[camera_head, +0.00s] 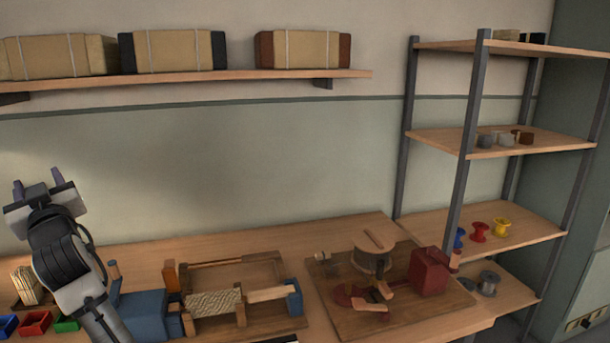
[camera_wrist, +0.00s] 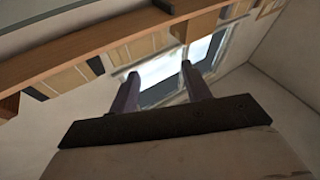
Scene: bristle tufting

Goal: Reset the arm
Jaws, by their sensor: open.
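My gripper (camera_head: 38,178) is raised at the left of the head view, above the workbench (camera_head: 215,243) and in front of the wall. Its two purple-grey fingers point up and stand apart with nothing between them. In the wrist view my gripper (camera_wrist: 158,90) also shows open and empty, with a bright window (camera_wrist: 165,68) and a wooden shelf (camera_wrist: 90,40) beyond it. My arm comes up from the bottom left and hides part of the bench.
A blue block fixture (camera_head: 143,310) and a wooden frame (camera_head: 235,275) stand right of my arm. A board with a round wooden reel (camera_head: 371,255) and red box (camera_head: 429,270) lies further right. Small coloured bins (camera_head: 35,323) sit at left. A shelf rack (camera_head: 470,110) stands at right.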

